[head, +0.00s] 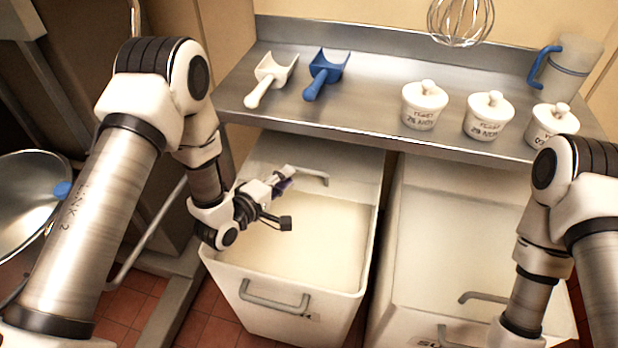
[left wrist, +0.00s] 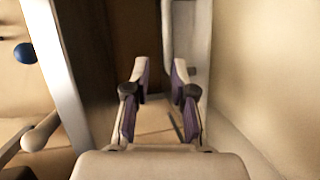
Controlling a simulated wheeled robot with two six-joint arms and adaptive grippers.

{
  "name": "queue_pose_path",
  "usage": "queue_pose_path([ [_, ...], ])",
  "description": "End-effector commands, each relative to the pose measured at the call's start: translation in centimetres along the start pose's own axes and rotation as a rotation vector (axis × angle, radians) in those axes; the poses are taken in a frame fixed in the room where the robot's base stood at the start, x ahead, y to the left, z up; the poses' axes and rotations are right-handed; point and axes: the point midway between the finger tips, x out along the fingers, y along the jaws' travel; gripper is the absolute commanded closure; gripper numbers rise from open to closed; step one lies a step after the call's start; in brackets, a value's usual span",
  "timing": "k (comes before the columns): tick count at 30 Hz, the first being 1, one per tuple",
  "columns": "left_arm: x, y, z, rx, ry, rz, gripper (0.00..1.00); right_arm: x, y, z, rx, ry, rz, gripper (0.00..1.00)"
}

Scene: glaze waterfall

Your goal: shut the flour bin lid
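The flour bin (head: 225,277) is the left of two white bins under the steel shelf. It is open at the front, and pale flour (head: 305,240) shows inside. Its white lid (head: 345,165) is at the back, partly under the shelf, with a bar handle (head: 312,180) near its front. My left gripper (head: 287,180) is over the bin's back left part, close to the handle's left end; I cannot tell whether it touches. In the left wrist view its purple-padded fingers (left wrist: 160,78) are apart with nothing between them. My right gripper is out of view.
The right bin (head: 455,215) is closed, with a handle on its lid. The shelf (head: 365,100) above holds a white scoop (head: 270,76), a blue scoop (head: 325,73), lidded jars (head: 424,104) and a jug (head: 570,68). A whisk (head: 460,20) hangs above. A metal bowl (head: 35,200) is at left.

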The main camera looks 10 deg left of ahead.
Motion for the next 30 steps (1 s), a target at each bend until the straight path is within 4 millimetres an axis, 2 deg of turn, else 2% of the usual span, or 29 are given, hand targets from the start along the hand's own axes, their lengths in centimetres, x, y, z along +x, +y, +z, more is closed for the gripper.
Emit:
queue_pose_path([
  [1, 0.4, -1.3, 1.0, -0.050, -0.020, 0.007, 0.75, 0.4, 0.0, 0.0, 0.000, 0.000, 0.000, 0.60],
  [2, 0.5, -1.5, 1.3, -0.073, -0.027, 0.012, 0.75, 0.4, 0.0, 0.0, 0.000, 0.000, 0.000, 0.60],
  [5, 1.3, -1.4, 1.5, -0.093, -0.033, 0.018, 0.75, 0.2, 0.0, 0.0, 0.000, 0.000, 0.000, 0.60],
  [15, 7.3, -1.3, 1.6, -0.091, -0.031, 0.015, 0.75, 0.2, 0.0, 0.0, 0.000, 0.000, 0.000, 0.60],
  [18, 8.1, -1.3, 1.6, -0.092, -0.030, 0.014, 0.75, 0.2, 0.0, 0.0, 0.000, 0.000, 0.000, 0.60],
  [25, 8.2, -1.3, 1.6, -0.093, -0.029, 0.013, 0.75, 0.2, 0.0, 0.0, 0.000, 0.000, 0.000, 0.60],
  [27, 8.2, -1.3, 1.6, -0.093, -0.029, 0.013, 0.96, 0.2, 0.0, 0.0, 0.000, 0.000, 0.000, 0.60],
  [28, 8.2, -1.3, 1.6, -0.093, -0.029, 0.013, 0.99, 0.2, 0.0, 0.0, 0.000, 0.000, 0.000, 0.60],
  [30, 8.2, -1.3, 1.6, -0.092, -0.029, 0.013, 0.99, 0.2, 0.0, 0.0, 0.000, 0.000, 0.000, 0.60],
])
